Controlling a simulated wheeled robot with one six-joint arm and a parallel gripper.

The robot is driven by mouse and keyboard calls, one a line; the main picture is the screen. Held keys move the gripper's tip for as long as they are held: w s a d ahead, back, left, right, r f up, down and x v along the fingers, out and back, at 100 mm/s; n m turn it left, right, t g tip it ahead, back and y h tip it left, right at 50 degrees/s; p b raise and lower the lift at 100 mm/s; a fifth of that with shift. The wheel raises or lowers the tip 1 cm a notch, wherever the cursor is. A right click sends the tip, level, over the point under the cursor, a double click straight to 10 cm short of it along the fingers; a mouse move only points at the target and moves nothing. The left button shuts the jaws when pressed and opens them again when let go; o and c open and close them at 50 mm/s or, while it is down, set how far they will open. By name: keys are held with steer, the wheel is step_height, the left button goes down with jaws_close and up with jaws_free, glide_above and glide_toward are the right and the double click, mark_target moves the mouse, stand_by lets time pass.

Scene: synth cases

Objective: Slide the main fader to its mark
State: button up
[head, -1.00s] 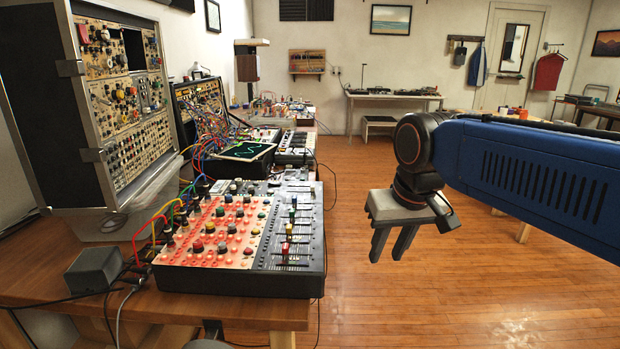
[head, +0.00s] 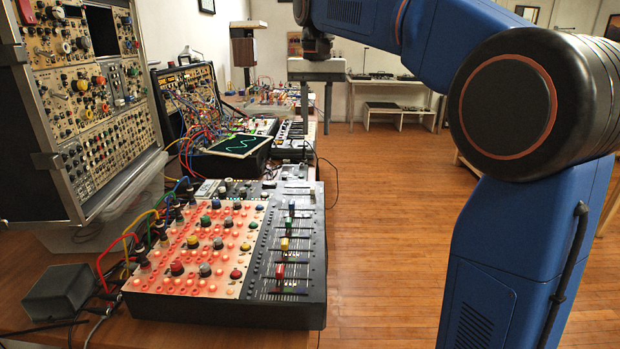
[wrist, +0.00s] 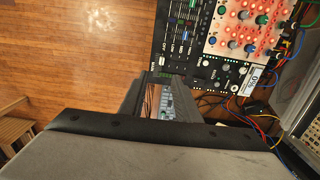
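The mixer (head: 205,290) lies on the wooden bench, with red-lit knobs on its left and a dark fader strip on its right. Red (head: 279,271), yellow (head: 284,244) and blue (head: 291,206) fader caps show there. In the wrist view, a pale cap (wrist: 162,60) sits near small lettering that looks like MAIN; I take it as the main fader. Its mark is too small to make out. My gripper (head: 316,118) hangs fingers down beyond the mixer's far end, apart from it, open and empty. Its two fingers also show in the wrist view (wrist: 160,92).
A tall modular rack (head: 95,110) stands at the left, with patch cables along the mixer's left side. A screen unit (head: 230,155) and keyboards stand behind the mixer. A grey box (head: 62,292) sits at the front left. The floor right of the bench is open.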

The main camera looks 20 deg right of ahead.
steer(key=w, duration=0.2)
glide_toward(312, 188)
step_height(312, 188, down, 8)
steer(key=shift+w+d+f, duration=0.1)
steer(key=shift+w, duration=0.1)
stand_by(0.4)
jaws_close()
